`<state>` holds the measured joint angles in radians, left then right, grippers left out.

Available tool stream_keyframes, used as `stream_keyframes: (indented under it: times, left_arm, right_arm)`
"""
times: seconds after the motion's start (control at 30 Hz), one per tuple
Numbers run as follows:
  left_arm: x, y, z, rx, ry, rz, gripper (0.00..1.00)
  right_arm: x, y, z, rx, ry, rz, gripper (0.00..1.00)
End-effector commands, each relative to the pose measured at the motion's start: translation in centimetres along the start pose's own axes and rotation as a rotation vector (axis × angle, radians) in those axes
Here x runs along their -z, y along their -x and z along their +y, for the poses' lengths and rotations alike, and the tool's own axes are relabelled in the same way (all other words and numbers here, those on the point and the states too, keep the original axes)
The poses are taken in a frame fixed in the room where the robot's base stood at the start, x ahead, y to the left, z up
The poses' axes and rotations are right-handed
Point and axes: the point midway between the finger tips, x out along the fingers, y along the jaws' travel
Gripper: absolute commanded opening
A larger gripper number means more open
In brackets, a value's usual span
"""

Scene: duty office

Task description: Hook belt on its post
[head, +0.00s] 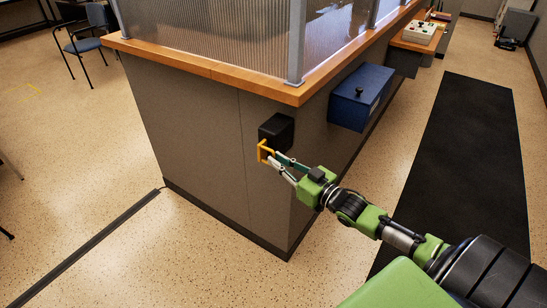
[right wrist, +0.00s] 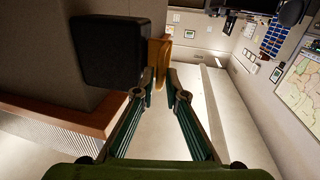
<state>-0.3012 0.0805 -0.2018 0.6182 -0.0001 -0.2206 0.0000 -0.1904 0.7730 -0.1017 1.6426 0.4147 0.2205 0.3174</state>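A black belt housing (head: 277,132) is fixed to the grey counter side near its corner. A yellow belt handle (head: 264,150), shaped like an open bracket, sticks out in front of it. My right gripper (head: 273,159) reaches in from the right, with its fingertips at the handle. In the right wrist view the housing (right wrist: 108,50) is at upper left, and the yellow handle (right wrist: 158,58) lies between the fingertips (right wrist: 160,76), which look closed on it. No stretch of belt shows outside the housing. I see no receiving post that I can identify. My left gripper is not in view.
A blue box (head: 360,97) is mounted on the counter side to the right. The wooden counter edge (head: 200,68) with a ribbed screen overhangs above. A black floor mat (head: 462,150) lies at right. A dark floor strip (head: 90,245) runs from the counter corner.

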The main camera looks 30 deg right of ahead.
Motion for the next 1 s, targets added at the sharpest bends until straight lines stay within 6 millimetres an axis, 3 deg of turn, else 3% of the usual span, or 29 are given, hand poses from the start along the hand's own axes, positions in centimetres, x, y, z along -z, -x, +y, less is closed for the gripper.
stream_keyframes:
  times: [0.3, 0.57, 0.67, 1.0]
  left_arm:
    - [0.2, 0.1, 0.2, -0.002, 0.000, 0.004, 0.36]
    - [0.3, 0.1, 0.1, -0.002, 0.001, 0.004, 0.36]
    - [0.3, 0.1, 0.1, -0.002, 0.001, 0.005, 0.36]
    - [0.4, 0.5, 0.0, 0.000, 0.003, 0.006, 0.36]
  right_arm:
    - [0.0, -2.3, 0.0, 0.000, 0.000, 0.000, 0.12]
    - [-0.1, -2.4, 0.0, 0.000, 0.000, -0.001, 0.12]
    - [-0.1, -2.4, 0.0, 0.000, 0.000, -0.001, 0.00]
    - [0.1, -2.2, -0.4, 0.000, -0.002, -0.001, 0.00]
